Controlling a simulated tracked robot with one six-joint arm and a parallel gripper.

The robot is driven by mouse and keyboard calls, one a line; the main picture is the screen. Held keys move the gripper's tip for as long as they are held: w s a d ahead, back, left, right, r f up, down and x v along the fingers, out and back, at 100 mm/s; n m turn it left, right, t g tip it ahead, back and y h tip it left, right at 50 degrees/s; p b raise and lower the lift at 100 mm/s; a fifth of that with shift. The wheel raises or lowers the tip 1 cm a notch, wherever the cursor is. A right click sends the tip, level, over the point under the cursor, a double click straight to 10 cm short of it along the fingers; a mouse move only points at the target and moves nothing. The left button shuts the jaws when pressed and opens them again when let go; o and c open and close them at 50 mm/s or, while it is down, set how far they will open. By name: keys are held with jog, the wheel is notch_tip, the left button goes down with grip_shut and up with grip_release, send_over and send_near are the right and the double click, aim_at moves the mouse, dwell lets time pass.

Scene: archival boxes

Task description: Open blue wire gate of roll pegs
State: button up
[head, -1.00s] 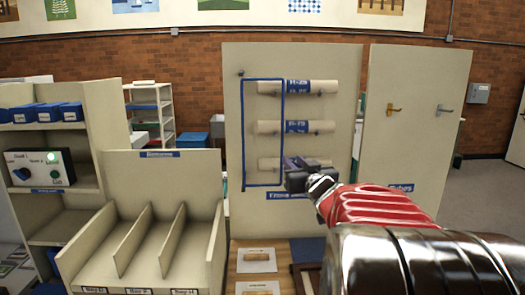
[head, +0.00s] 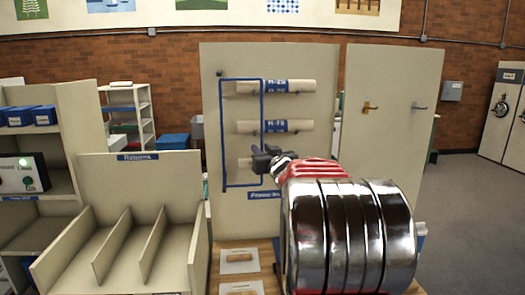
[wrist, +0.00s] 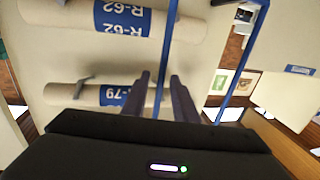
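The blue wire gate (head: 223,130) is a thin rectangular frame standing in front of the left part of the roll pegs on a beige panel (head: 212,64). Several pale rolls with blue labels, such as the top roll (head: 300,87) and the middle roll (head: 303,127), lie across the panel. My gripper (head: 258,158) is at the gate's lower right side. In the wrist view, one gate bar (wrist: 167,55) runs between my two dark fingers (wrist: 158,90), which stand apart with gaps beside the bar. The lowest roll is partly hidden by my gripper.
A divided bin unit (head: 120,230) stands at the left front. A second panel with hooks (head: 385,75) stands to the right. A wooden surface with flat pale items (head: 240,262) lies below the roll panel. Open floor shows at the right.

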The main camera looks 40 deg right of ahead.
jog(key=shift+w+d, duration=0.1)
jog(key=shift+w, duration=0.1)
jog(key=shift+c, duration=0.5)
grip_shut()
jog(key=shift+s+d, duration=0.1)
jog(key=shift+d, duration=0.05)
dwell(0.7)
